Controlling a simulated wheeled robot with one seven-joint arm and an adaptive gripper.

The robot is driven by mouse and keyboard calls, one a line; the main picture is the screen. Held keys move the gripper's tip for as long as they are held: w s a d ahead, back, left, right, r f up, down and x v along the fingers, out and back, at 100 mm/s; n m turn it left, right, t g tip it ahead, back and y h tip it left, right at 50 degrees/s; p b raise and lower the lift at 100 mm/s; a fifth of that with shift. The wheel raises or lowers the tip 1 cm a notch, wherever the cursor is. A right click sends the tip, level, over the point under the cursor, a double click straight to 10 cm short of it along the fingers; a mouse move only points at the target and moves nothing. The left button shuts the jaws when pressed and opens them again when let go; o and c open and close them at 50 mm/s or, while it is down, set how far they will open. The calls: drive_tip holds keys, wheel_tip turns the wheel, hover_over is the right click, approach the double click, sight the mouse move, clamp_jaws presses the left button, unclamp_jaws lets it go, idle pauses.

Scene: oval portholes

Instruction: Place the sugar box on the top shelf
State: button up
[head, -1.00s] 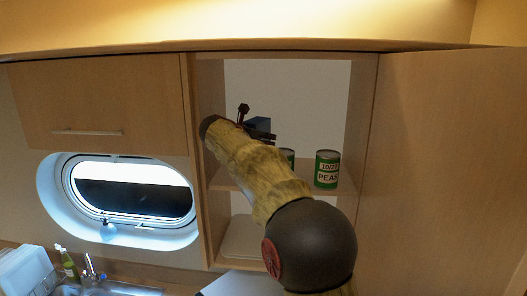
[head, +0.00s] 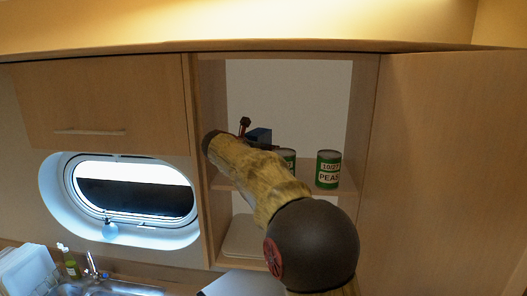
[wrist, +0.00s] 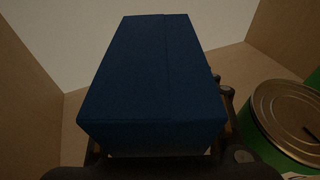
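The sugar box is a dark blue box (wrist: 152,75) that fills the middle of the wrist view. Its top and near side show; its lower part is hidden. My gripper (wrist: 158,158) has dark fingers on both sides of the box's lower part and is shut on it. In the head view a small part of the blue box (head: 262,134) shows behind my arm, inside the open cupboard. The upper shelf (head: 222,184) lies below it. I cannot tell whether the box touches the shelf.
A green pea can (head: 328,170) stands on the upper shelf, right of my arm. Another green can (head: 289,158) is partly hidden behind my arm. A can (wrist: 285,125) is close to the right of the box in the wrist view. Cupboard side walls (head: 208,90) bound the space.

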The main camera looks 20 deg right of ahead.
drive_tip(key=shift+r, duration=0.1)
drive_tip(key=shift+s+a+r, duration=0.1)
drive_tip(key=shift+a, duration=0.1)
drive_tip(key=b+v, duration=0.2)
drive_tip(key=v, duration=0.9)
drive_tip(key=shift+s+a+r+b, duration=0.1)
drive_tip(key=shift+s+a+b, duration=0.1)
drive_tip(key=shift+b, duration=0.2)
drive_tip(key=shift+a, duration=0.1)
